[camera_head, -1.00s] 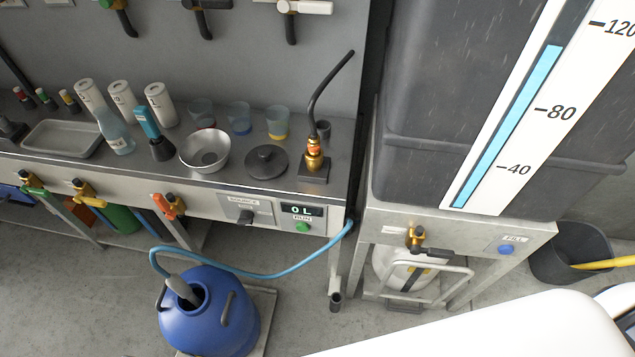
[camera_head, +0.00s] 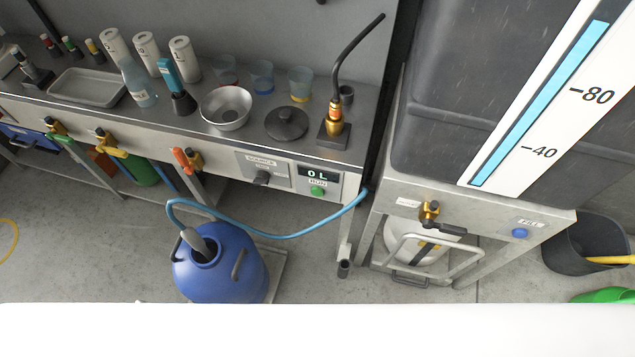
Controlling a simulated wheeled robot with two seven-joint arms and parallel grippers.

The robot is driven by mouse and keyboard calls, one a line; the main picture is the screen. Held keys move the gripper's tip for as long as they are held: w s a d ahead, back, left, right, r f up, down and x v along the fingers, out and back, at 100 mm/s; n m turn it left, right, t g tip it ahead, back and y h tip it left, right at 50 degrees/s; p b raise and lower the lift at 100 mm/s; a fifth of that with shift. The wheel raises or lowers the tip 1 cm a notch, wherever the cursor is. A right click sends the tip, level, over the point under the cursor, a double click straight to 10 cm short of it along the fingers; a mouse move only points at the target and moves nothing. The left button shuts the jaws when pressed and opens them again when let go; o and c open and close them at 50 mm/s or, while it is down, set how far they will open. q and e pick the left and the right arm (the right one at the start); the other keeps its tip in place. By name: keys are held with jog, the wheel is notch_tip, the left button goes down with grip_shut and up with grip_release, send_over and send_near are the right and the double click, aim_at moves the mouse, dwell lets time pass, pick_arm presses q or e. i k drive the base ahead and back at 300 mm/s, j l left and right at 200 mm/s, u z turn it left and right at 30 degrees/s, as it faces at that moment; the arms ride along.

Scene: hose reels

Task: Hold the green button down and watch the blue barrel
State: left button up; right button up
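The green button (camera_head: 318,191) is on the control panel at the right end of the bench front. The display (camera_head: 318,174) above it reads "0 L". The blue barrel (camera_head: 222,268) stands on the floor below the bench, its top opening dark. A blue hose (camera_head: 290,236) runs from the bench's right end to a grey nozzle (camera_head: 193,240) at the barrel's mouth. The inside of the barrel is too dark to tell a level. Neither of my grippers shows.
A dark tank with a scale (camera_head: 540,105) stands at right on a frame with a blue button (camera_head: 520,233). A black bucket (camera_head: 580,247) is at far right. Bowl (camera_head: 226,107), bottles and cups stand on the bench.

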aim_at(316, 192)
jog(key=k+l, duration=0.6)
jog(key=l, duration=0.15)
jog(key=k+l, duration=0.6)
jog(key=l, duration=0.1)
